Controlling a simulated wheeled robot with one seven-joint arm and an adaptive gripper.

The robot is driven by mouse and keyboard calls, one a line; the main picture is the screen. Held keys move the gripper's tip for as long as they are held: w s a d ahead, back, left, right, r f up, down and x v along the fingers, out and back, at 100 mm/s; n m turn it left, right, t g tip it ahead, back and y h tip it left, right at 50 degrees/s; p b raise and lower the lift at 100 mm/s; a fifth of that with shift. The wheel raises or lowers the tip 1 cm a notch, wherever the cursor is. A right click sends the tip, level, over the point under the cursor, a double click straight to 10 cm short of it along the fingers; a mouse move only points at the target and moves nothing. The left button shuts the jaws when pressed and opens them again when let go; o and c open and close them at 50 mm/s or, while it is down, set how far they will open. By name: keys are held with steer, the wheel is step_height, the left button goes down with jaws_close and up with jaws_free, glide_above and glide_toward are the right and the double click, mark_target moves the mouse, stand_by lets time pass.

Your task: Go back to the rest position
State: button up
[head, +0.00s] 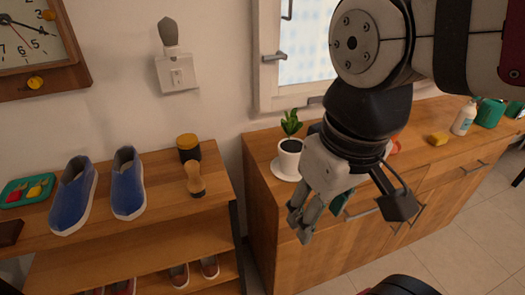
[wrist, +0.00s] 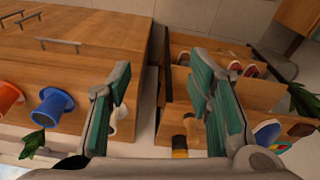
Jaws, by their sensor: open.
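My gripper (head: 350,212) hangs from the arm in the head view, pointing down in front of the wooden cabinet (head: 258,175). Its two fingers are spread apart and I see nothing held between them. In the wrist view, my gripper (wrist: 160,85) shows its green-padded fingers apart, with the gap between the cabinet and the shelf behind them. The arm hides part of the cabinet top in the head view.
A white potted plant (head: 290,147) on a saucer stands just left of my gripper. The shelf (head: 150,222) at left holds blue shoes (head: 127,184), a brush (head: 195,180) and a dark jar (head: 188,150). A white bottle (head: 464,117) and a yellow sponge (head: 438,139) stand right.

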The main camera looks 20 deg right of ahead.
steer(key=shift+s+a+r+m+t, duration=0.1)
steer(key=shift+s+m+t, duration=0.15)
steer(key=shift+s, duration=0.15)
steer(key=shift+s+a+r+m+t, duration=0.1)
steer(key=shift+s+m+t, duration=0.05)
steer(key=shift+s+m, duration=0.15)
step_height(320, 180, up, 9)
steer(key=t+p, duration=0.1)
steer(key=p, duration=0.7)
steer(key=shift+r+t, duration=0.2)
steer(key=shift+t, duration=0.2)
